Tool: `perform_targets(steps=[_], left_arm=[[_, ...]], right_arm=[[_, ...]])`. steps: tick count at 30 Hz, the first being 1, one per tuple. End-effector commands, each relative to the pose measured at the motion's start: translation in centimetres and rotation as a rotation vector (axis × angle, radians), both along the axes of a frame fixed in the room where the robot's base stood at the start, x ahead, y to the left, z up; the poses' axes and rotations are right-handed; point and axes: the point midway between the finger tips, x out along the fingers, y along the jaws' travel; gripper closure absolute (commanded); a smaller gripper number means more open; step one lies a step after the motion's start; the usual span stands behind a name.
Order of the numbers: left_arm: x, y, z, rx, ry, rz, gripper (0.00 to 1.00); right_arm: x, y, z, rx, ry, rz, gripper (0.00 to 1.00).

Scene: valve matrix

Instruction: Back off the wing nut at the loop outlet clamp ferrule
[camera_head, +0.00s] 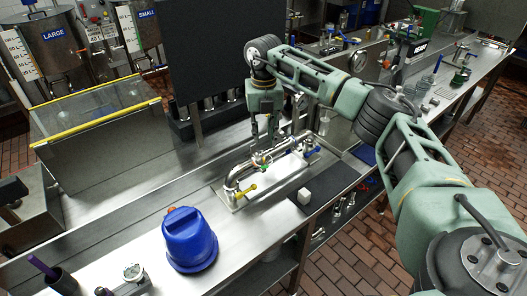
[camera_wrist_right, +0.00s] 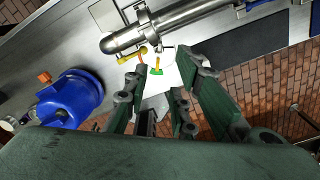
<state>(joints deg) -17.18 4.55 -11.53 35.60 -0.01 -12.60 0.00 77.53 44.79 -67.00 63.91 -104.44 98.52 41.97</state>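The steel pipe loop (camera_head: 235,179) stands on a tray on the counter; part of it also shows in the wrist view (camera_wrist_right: 170,27). My left gripper is out of view.
A blue tub (camera_head: 190,240) stands left of the loop on the steel counter. A dark upright panel (camera_head: 208,50) rises behind. A yellow-edged clear cover (camera_head: 95,108) is at the left. Brick floor lies beyond the counter's front edge.

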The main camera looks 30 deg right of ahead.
Motion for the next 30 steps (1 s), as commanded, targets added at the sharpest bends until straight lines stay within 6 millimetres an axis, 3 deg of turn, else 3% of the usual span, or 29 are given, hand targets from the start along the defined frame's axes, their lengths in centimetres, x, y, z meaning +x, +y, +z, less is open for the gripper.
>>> perform_targets(steps=[9, 15, 25, 30], left_arm=[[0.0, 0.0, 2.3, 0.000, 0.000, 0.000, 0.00], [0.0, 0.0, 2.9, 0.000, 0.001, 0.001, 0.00], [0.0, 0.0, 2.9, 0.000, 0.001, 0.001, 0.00], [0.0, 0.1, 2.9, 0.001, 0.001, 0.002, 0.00]], right_arm=[[-0.2, 0.1, -4.7, 0.000, 0.008, 0.003, 0.76], [-0.1, 0.1, -6.9, 0.002, 0.004, 0.003, 0.76], [-0.1, 0.1, -7.4, 0.002, 0.002, 0.004, 0.77], [-0.1, 0.1, -7.4, 0.002, 0.002, 0.004, 0.92]])
